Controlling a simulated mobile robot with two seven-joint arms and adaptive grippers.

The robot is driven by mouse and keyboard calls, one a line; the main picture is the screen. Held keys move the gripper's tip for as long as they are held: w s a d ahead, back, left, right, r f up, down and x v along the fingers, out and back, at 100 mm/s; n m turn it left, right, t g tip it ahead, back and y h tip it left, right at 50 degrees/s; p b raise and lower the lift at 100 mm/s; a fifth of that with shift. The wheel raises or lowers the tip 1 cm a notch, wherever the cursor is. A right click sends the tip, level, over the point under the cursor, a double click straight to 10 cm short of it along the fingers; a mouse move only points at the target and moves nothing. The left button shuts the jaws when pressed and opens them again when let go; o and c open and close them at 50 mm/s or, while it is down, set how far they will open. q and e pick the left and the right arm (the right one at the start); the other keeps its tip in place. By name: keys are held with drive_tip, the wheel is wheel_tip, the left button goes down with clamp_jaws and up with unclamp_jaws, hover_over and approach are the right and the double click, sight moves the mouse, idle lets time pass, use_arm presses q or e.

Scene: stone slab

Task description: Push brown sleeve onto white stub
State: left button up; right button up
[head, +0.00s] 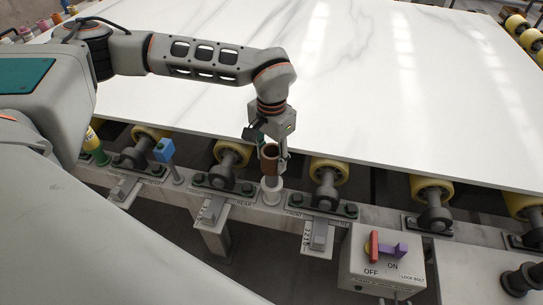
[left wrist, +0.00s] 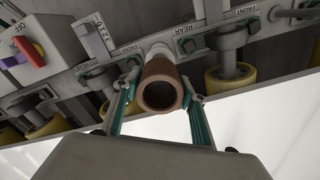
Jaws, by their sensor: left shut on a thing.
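The brown sleeve (head: 269,159) is a short open tube, held roughly upright over the front rail. My left gripper (head: 272,163) is shut on it, with one finger on each side. In the left wrist view the sleeve (left wrist: 160,69) shows its open end and dark bore between the two fingers of the left gripper (left wrist: 160,80). The white stub (head: 272,192) stands on the rail just below the sleeve. Part of the stub (left wrist: 156,50) shows past the sleeve's far end in the left wrist view. I cannot tell whether the sleeve touches or surrounds the stub's top. My right gripper is out of view.
A large white stone slab (head: 330,70) lies on yellow rollers (head: 330,170) behind the rail. Roller brackets stand on both sides of the stub. A blue-topped post (head: 164,150) is to the left. A switch box (head: 385,265) with a red and purple handle is at the front right.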

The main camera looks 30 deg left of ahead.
sight(271, 145)
use_arm(q)
drive_tip(key=shift+p, duration=0.5)
idle(0.7)
drive_tip(key=shift+f+b, duration=1.4)
drive_tip(key=shift+f, duration=2.15)
drive_tip(key=o, duration=1.2)
drive_tip(key=shift+o, duration=0.2)
wheel_tip(271, 145, up, 12)
drive_tip(key=shift+r, duration=0.1)
